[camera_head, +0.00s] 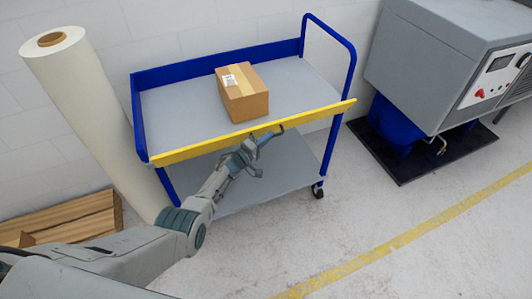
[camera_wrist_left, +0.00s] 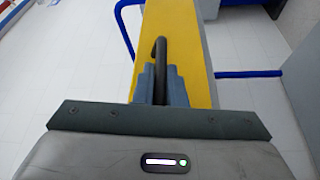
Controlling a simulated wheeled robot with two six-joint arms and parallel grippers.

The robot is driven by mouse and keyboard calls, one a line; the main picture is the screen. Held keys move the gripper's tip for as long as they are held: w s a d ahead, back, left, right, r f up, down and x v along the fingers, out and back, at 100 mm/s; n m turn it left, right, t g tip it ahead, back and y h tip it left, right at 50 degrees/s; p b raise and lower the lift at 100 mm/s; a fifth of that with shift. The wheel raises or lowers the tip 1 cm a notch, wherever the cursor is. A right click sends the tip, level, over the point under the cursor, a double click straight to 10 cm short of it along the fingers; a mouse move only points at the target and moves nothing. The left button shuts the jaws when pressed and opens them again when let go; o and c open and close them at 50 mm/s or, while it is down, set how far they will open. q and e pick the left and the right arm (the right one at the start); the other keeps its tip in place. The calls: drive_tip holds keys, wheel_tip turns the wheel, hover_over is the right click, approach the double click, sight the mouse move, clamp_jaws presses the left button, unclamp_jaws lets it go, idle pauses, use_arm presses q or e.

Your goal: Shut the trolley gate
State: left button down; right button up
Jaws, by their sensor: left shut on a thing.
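The blue and grey trolley (camera_head: 170,108) stands against the wall in the head view. Its yellow gate (camera_head: 195,149) runs along the front side of the upper shelf, from the left corner to the right post. The gate also fills the upper middle of the left wrist view (camera_wrist_left: 185,25). My left gripper (camera_head: 262,138) is at the front face of the gate, right of its middle. Its fingers (camera_wrist_left: 162,85) are shut on the gate's black handle (camera_wrist_left: 160,52). The fingers hide part of the handle. My right gripper is not in view.
A cardboard box (camera_head: 242,92) sits on the upper shelf behind the gate. A grey machine (camera_head: 435,60) stands at right. The floor in front is clear.

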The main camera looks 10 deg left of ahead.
sight(258, 130)
use_arm(q)
drive_tip(key=shift+w+a+r, duration=0.35)
drive_tip(key=shift+w+r, duration=0.25)
drive_tip(key=shift+r, duration=0.2)
drive_tip(key=shift+w+a+r, duration=0.55)
drive_tip(key=shift+w+a, duration=0.05)
drive_tip(key=shift+w, duration=0.25)
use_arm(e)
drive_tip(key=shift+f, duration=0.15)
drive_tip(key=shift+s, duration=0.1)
use_arm(q)
drive_tip(key=shift+w+r, duration=0.1)
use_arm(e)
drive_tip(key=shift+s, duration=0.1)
use_arm(q)
drive_tip(key=c, duration=1.8)
unclamp_jaws()
drive_tip(key=shift+o, duration=0.2)
drive_tip(key=shift+a, duration=0.1)
